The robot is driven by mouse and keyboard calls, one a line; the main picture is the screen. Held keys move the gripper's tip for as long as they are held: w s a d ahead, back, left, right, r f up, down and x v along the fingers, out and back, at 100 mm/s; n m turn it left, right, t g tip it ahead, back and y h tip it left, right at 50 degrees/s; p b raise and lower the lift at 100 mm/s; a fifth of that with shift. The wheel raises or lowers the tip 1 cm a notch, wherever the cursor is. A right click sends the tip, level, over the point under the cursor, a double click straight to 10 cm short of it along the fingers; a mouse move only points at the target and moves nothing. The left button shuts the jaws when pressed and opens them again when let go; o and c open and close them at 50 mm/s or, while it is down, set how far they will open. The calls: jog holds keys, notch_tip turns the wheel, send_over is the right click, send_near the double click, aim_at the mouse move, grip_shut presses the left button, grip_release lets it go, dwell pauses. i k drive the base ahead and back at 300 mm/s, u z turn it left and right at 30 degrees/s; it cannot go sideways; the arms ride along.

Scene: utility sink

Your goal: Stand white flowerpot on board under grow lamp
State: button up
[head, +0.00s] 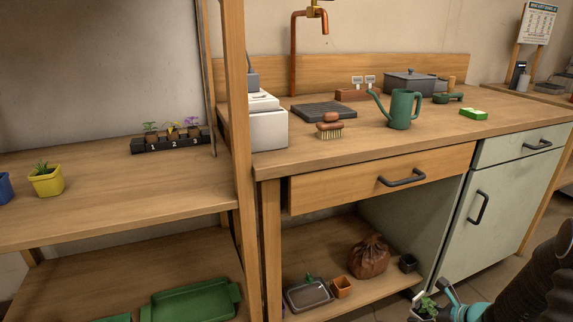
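The white flowerpot (416,297) with a small green plant is at the bottom edge of the head view, right of centre. Only its upper part shows; the rest is cut off or behind the plant. My gripper (433,301), with teal and dark parts, appears closed on the pot, which is in front of the workbench and low, near shelf height. The far finger is partly hidden. I cannot identify a grow lamp or the board under it in this view.
A workbench (370,144) carries a watering can (403,109), brush (330,127), dark slab (323,111) and sponge (473,114). The left shelf (100,195) holds a yellow pot (46,181) and a numbered seedling rack (170,141), with bare wood between. A wooden post (238,130) divides them.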

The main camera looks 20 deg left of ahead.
aim_at(84, 187)
jog(key=z, duration=0.45)
jog(key=k, duration=1.1)
jog(key=u, duration=0.05)
jog(key=i, duration=0.35)
jog(key=u, duration=1.05)
jog(key=i, duration=0.6)
jog(key=u, duration=1)
jog(key=i, duration=0.3)
jog(key=u, duration=0.3)
